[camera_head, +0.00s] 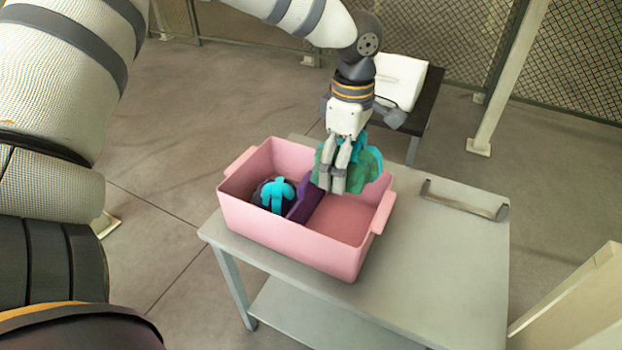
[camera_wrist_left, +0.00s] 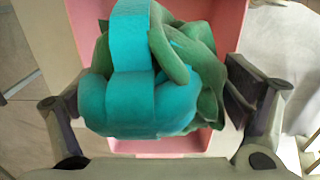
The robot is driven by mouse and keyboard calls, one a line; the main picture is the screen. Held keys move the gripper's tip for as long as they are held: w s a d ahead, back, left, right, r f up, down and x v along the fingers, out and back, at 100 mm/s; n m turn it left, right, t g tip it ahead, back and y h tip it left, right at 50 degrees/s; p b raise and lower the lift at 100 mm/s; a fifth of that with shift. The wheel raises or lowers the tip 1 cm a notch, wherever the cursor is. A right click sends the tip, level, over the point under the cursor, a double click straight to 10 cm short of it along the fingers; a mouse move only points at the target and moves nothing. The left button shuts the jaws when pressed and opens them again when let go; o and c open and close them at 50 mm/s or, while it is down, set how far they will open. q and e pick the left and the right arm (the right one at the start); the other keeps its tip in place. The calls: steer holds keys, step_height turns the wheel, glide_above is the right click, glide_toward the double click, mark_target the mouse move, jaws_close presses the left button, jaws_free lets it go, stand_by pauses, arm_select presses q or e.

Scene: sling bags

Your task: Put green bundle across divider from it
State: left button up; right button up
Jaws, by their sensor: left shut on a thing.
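A green bundle (camera_head: 368,165) with teal straps is in my left gripper (camera_head: 340,184), over the right compartment of the pink crate (camera_head: 290,241). In the left wrist view the bundle (camera_wrist_left: 140,105) fills the space between the fingers (camera_wrist_left: 155,112). A purple divider (camera_head: 305,204) splits the crate in two. A dark bundle with a bright cyan strap (camera_head: 277,194) lies in the left compartment. The bare floor of the right compartment shows in front of the gripper. The gripper hides part of the green bundle. My right gripper is not in view.
The crate stands on a grey table (camera_head: 440,250). A dark grey bar-like handle (camera_head: 465,200) lies at the table's right side. A white object (camera_head: 400,80) rests on a dark stand behind.

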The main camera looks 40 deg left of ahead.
mark_target(338, 233)
arm_select(q)
step_height(338, 233, down, 17)
steer(key=shift+s+b, duration=0.1)
steer(key=shift+b, duration=0.5)
steer(key=shift+f, duration=0.35)
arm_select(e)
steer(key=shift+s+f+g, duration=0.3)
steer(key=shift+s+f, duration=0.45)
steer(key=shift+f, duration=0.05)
arm_select(q)
steer(key=shift+f, duration=0.15)
steer(key=o, duration=1)
steer(key=shift+o, duration=0.2)
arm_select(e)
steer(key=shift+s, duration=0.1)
